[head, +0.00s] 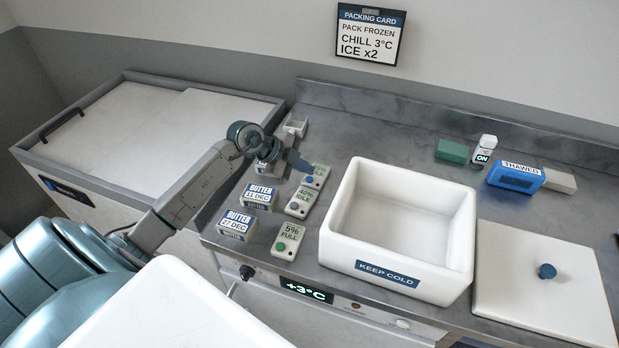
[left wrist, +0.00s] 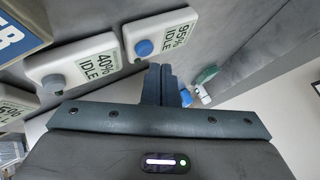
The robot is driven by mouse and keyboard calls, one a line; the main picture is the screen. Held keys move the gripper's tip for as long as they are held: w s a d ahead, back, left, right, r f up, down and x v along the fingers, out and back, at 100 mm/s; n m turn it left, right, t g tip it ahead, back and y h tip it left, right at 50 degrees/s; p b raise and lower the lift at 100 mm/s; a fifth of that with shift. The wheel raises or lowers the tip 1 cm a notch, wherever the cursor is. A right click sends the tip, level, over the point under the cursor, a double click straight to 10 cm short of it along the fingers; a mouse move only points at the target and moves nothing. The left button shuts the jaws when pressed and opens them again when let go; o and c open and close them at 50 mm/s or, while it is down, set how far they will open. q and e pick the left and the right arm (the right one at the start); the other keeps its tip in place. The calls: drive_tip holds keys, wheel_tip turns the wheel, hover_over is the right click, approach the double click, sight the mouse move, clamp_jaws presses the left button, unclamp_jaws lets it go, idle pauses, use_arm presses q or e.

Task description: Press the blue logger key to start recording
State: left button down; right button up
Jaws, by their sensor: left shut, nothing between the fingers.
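Three pale loggers lie in a row on the steel counter. The logger reading 95% IDLE (head: 317,172) is farthest and has a blue key, which shows clearly in the left wrist view (left wrist: 143,48). The nearest logger reads 5% FULL (head: 291,234) and has a green key (head: 281,247). My left gripper (head: 301,163) is shut and empty, its tips beside the 95% logger and partly covering it in the head view. Contact with its key cannot be seen. My right gripper is out of view.
Butter packs (head: 258,194) stand left of the loggers. A white KEEP COLD box (head: 335,235) is open to the right, with its lid (head: 520,300) beyond. A blue THAWED block (head: 514,178) lies at the back right. A packing card (head: 370,34) hangs on the wall.

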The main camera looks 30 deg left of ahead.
sight(305, 181)
use_arm(q)
drive_tip(key=shift+f, duration=0.1)
idle(0.4)
drive_tip(key=shift+f, duration=0.3)
drive_tip(key=shift+f, duration=0.45)
idle(0.8)
drive_tip(key=shift+r+p, duration=0.9)
drive_tip(key=shift+p, duration=0.05)
wheel_tip(305, 181, up, 5)
drive_tip(key=p, duration=0.4)
drive_tip(key=shift+p, duration=0.4)
